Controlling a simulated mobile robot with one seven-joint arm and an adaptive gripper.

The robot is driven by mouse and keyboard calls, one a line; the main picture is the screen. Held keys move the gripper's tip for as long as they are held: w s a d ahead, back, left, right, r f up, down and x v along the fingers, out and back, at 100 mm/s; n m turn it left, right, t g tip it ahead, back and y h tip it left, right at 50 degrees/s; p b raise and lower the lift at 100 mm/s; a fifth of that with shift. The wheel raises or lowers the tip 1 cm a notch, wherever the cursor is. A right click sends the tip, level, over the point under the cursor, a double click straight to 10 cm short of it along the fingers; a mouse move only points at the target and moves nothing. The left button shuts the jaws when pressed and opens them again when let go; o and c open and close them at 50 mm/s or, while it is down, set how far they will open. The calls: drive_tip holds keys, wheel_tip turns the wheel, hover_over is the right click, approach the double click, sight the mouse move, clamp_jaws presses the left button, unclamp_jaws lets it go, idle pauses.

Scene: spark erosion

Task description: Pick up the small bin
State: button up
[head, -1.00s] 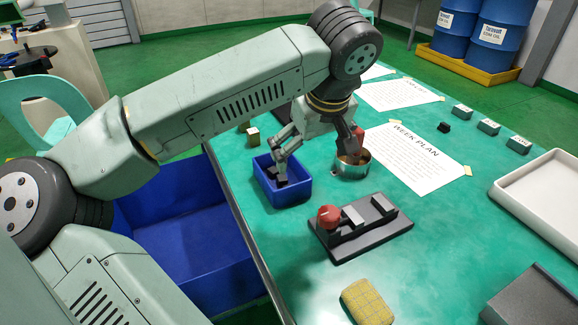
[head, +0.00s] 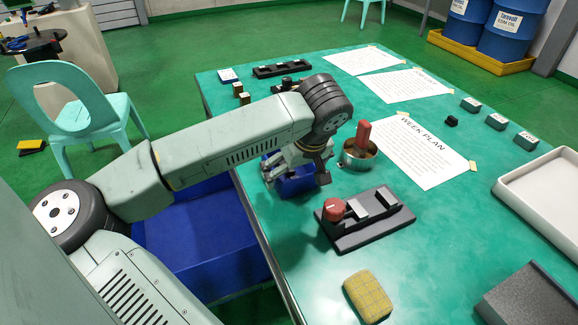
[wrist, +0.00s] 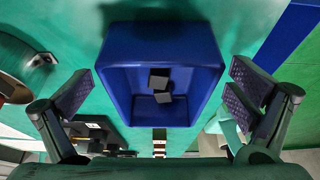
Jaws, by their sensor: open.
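The small bin (head: 298,188) is blue and open-topped and stands on the green table near its left edge. My arm hides part of it in the head view. In the wrist view the small bin (wrist: 160,42) lies ahead in the middle, with a couple of dark blocks inside. My gripper (head: 295,178) is low at the bin, with a finger showing on its left and right sides. In the wrist view my gripper (wrist: 162,84) is open, its pads apart from the bin walls on both sides.
A metal cup (head: 360,155) with a red-handled thing stands close right of the bin. A dark fixture (head: 365,222) with a red knob lies in front. A large blue container (head: 205,240) stands beside the table, left of its edge. A yellow sponge (head: 368,297) lies at the front.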

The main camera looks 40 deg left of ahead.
drive_tip(key=c, duration=1.3)
